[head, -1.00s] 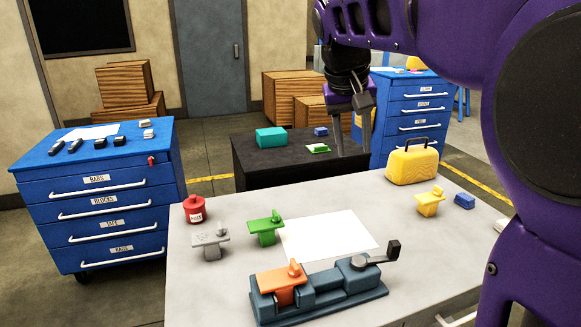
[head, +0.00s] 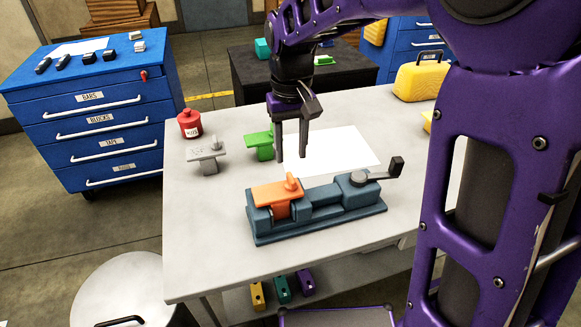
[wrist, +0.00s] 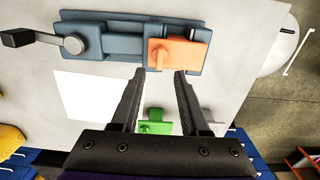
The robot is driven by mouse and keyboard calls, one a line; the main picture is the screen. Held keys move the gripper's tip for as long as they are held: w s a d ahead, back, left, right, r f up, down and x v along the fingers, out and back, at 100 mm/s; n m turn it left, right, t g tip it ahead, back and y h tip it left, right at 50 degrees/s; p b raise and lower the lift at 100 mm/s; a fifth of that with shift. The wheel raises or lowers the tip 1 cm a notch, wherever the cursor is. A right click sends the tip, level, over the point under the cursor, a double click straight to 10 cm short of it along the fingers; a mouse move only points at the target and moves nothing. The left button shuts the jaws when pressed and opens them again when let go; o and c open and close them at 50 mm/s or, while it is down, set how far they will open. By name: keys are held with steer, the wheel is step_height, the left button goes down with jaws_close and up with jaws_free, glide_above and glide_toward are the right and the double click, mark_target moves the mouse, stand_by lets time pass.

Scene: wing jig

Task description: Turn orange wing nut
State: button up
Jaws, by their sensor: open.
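The orange wing nut (head: 291,181) stands up on an orange plate (head: 270,193) set in the left end of a blue-grey jig (head: 325,205). In the wrist view the orange wing nut (wrist: 158,57) lies just beyond my fingertips, roughly between their lines. The jig (wrist: 110,42) also shows there, with its crank handle at the left. My gripper (head: 291,158) points down, open and empty, above the table behind the jig, apart from the wing nut. Its two fingers (wrist: 160,72) are spread in the wrist view.
A white sheet (head: 335,152) lies behind the jig. The jig's crank (head: 395,167) sticks up at right.

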mark_target(291, 176)
step_height(291, 176, down, 7)
steer(key=shift+b, duration=0.5)
jaws_close()
